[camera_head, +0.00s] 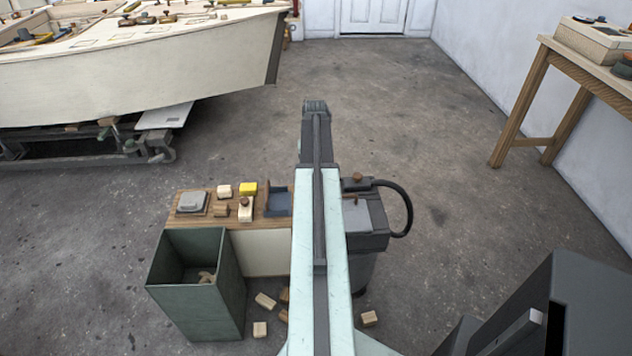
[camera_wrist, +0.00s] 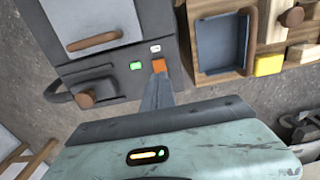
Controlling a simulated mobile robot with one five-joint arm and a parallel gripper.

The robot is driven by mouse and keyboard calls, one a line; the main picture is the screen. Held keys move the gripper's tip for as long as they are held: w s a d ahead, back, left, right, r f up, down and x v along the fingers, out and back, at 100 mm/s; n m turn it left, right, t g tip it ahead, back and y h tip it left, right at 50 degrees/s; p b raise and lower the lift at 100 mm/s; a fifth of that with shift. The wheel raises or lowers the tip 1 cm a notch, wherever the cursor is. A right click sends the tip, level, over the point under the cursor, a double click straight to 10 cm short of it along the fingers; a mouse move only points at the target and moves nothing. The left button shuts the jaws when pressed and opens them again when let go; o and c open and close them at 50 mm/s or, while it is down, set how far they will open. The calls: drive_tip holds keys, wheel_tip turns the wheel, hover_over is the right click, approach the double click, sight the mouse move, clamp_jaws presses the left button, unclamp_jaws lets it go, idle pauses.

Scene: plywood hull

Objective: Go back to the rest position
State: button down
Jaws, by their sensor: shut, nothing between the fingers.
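My arm stretches up the middle of the camera_head view, and my gripper (camera_head: 315,107) is at its far end, over bare floor in the picture. In the camera_wrist view my gripper (camera_wrist: 158,92) shows as one narrow dark wedge with its fingers together. Nothing is seen held in it. The wedge points toward the front of a grey machine (camera_wrist: 110,55) with a green light and an orange part by the fingertips. I cannot tell whether they touch.
A wooden bench (camera_head: 270,218) with small blocks and a blue tray (camera_head: 279,200) stands left of my arm. A green bin (camera_head: 197,308) is in front, with loose blocks on the floor nearby. A boat hull (camera_head: 130,75) is at left, a wooden table (camera_head: 560,58) at right. Open floor lies beyond.

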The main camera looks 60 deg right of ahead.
drive_tip(key=shift+r+p, duration=0.3)
drive_tip(key=shift+r, duration=0.4)
